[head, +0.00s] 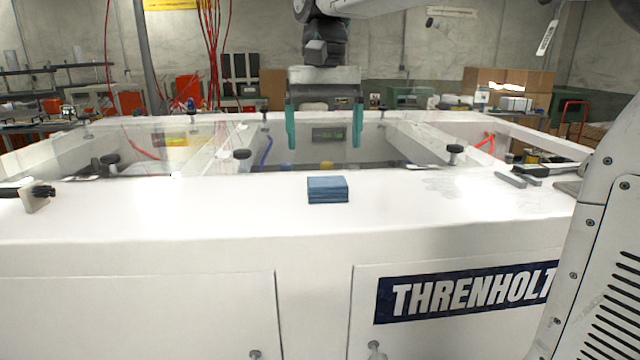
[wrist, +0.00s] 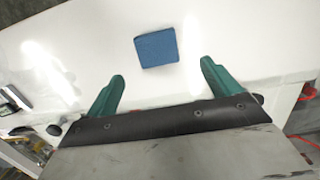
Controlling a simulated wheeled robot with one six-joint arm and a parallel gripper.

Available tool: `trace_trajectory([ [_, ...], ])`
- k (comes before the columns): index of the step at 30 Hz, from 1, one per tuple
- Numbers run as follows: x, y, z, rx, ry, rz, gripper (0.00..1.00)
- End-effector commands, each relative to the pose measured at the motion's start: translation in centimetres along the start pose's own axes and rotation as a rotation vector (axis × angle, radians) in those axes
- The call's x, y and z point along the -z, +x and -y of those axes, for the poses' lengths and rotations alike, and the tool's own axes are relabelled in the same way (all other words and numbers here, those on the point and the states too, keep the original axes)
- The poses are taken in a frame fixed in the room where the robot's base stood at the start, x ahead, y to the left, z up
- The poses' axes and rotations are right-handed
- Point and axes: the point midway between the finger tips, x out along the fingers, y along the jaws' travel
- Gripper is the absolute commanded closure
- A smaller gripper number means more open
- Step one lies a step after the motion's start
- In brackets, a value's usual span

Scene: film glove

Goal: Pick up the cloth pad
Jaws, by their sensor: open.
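The cloth pad (head: 327,190) is a small blue folded block. It lies on the white top of the cabinet (head: 200,205), near the front edge, in the middle of the head view. In the wrist view the pad (wrist: 156,49) lies beyond the fingertips, roughly between their lines. My gripper (head: 324,143) has two green fingers, spread apart with nothing between them. It hangs above the cabinet, higher than the pad in the head view and apart from it. The fingers also show in the wrist view (wrist: 162,68). Nothing hides the pad.
Behind the pad are recessed bays with clear covers (head: 180,150) and black knobs (head: 242,154). A clamp-like fitting (head: 36,195) is at the far left. Dark bars (head: 518,180) lie at the right. The white top around the pad is clear.

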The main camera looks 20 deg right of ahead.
Motion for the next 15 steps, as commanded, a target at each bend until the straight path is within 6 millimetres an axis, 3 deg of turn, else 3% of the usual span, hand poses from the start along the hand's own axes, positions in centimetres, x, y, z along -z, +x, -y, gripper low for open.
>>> trace_trajectory([
  [15,-0.6,6.6,-0.4,-0.001,0.004,0.002,0.11],
])
